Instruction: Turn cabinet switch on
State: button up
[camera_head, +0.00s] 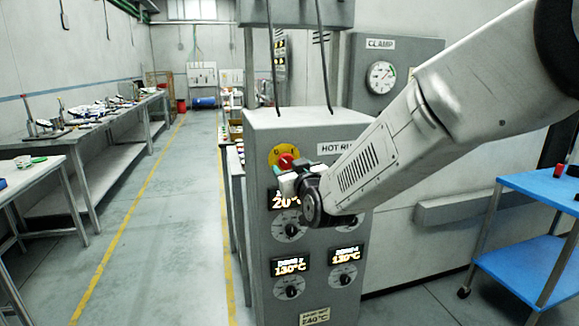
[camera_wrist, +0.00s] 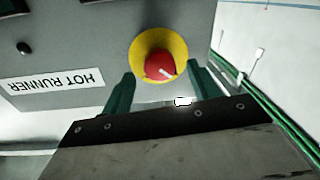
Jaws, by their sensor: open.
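The grey hot runner cabinet (camera_head: 310,135) stands in the middle of the head view. Its switch is a red knob (camera_head: 285,160) on a round yellow plate (camera_head: 274,154), high on the front. In the wrist view the red knob (camera_wrist: 159,66) has a pale pointer mark slanting toward the lower right. My gripper (camera_head: 286,182) is open, just in front of and below the knob in the head view. In the wrist view its two green fingers stand on either side of the knob, with gaps showing. I cannot tell how deep the fingertips reach.
Below the switch are zone displays and black dials (camera_head: 291,287), partly hidden by my arm. A clamp gauge (camera_head: 380,77) is on the wall box behind. A blue cart (camera_head: 545,190) stands at the right. The aisle floor (camera_head: 165,230) at the left is clear.

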jog(key=shift+x, duration=0.9)
jog(key=c, duration=1)
jog(key=shift+o, duration=0.2)
